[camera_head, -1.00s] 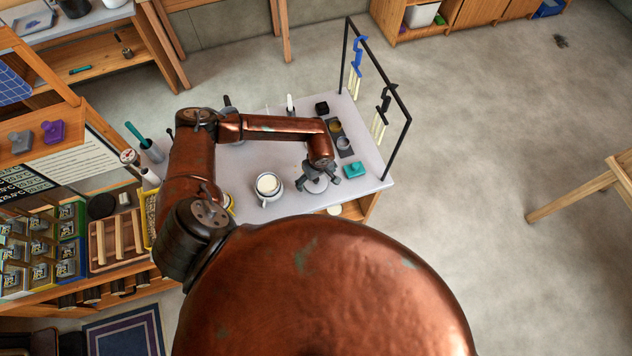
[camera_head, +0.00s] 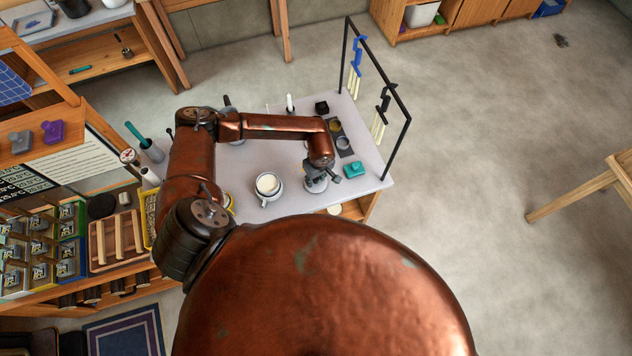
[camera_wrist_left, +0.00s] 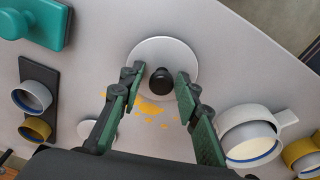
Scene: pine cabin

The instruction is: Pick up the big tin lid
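The big tin lid (camera_wrist_left: 150,50) is a pale grey disc with a black knob (camera_wrist_left: 161,80). It lies flat on the light table, and in the head view it (camera_head: 314,189) shows partly under my left gripper (camera_head: 321,177). In the left wrist view my left gripper (camera_wrist_left: 159,82) is open, with one green-padded finger on each side of the knob. I see gaps between the fingers and the knob. My right gripper is not in view.
A white mug (camera_wrist_left: 252,137) stands beside the lid. A teal block with a handle (camera_wrist_left: 42,22) and a dark holder with round tins (camera_wrist_left: 38,95) are on the other side. Yellow-orange flakes (camera_wrist_left: 150,108) lie near the lid. A black rack (camera_head: 398,150) stands at the table's right edge.

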